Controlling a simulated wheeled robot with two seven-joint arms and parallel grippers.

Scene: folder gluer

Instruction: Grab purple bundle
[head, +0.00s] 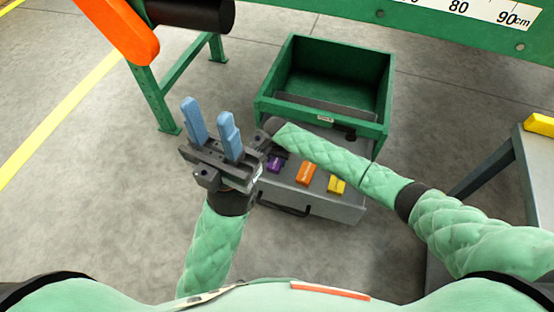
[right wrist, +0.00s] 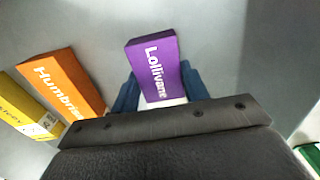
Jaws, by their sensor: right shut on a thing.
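The purple bundle, lettered "Lollivane" (right wrist: 153,62), stands between the two blue fingers of my right gripper (right wrist: 160,80) in the right wrist view. The fingers are shut on its sides. In the head view the purple bundle (head: 274,164) shows partly, at the left end of a grey surface, beside my right gripper's dark body. My right fingertips are hidden there. My left gripper (head: 208,112) is open and empty, with its blue fingers apart and pointing up, to the left of the bundle.
An orange bundle (head: 305,173) and a yellow bundle (head: 337,185) lie in a row to the right on the grey case (head: 330,208). A green open bin (head: 385,95) is behind them. A grey table (head: 538,155) stands at the right.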

